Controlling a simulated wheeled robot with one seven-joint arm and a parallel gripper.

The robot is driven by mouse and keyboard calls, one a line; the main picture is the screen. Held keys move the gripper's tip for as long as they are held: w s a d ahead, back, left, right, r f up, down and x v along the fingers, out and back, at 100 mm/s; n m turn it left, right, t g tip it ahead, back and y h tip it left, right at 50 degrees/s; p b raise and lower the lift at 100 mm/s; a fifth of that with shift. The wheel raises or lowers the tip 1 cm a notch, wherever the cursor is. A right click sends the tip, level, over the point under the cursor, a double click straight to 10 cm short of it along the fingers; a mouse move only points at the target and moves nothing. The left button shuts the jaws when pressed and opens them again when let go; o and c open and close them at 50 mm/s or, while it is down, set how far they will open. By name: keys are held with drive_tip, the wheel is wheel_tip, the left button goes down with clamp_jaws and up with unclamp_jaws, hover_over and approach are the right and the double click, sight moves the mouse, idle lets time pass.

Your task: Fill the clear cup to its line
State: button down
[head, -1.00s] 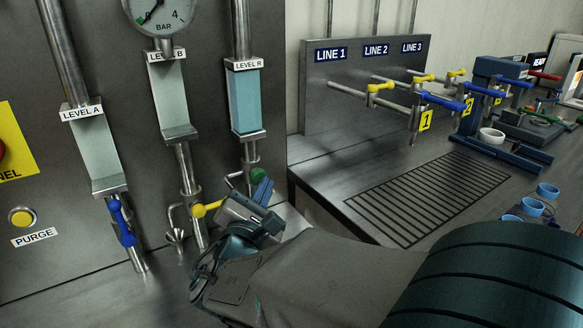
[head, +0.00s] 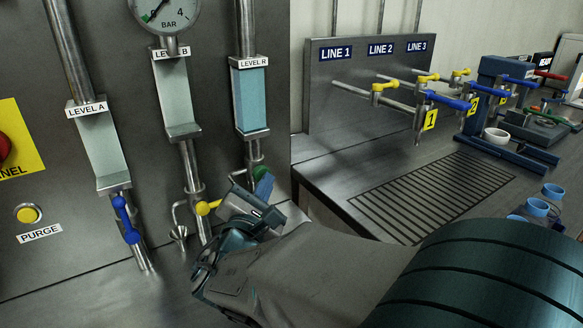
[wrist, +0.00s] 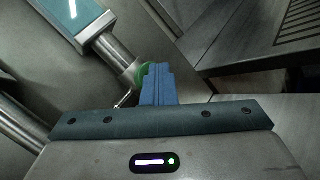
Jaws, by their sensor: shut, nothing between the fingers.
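My gripper (head: 264,186) is shut and empty, its blue fingers by the green valve handle (head: 258,172) under the LEVEL R gauge (head: 250,97). In the wrist view the closed fingers (wrist: 158,82) overlap the edge of the green handle (wrist: 141,75); I cannot tell whether they touch it. The LEVEL R gauge looks blue, while the LEVEL A (head: 99,145) and LEVEL B (head: 174,95) gauges look pale. A yellow handle (head: 207,207) is on the LEVEL B pipe and a blue handle (head: 126,219) on the LEVEL A pipe. I cannot make out a clear cup.
The LINE panel (head: 345,85) carries taps with yellow and blue handles above a slotted drain (head: 430,197). A white bowl (head: 496,136) and blue cups (head: 537,208) stand to the right. My arm covers the lower middle.

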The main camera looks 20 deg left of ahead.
idle(0.6)
drive_tip(key=shift+s+d, duration=0.65)
drive_tip(key=shift+d, duration=0.1)
drive_tip(key=shift+d, duration=0.1)
drive_tip(key=s+d, duration=0.1)
drive_tip(key=d, duration=0.1)
drive_tip(key=s+d, duration=0.1)
drive_tip(key=s, duration=0.1)
drive_tip(key=shift+d+b, duration=0.35)
drive_tip(key=shift+d, duration=0.05)
drive_tip(key=shift+s, duration=0.1)
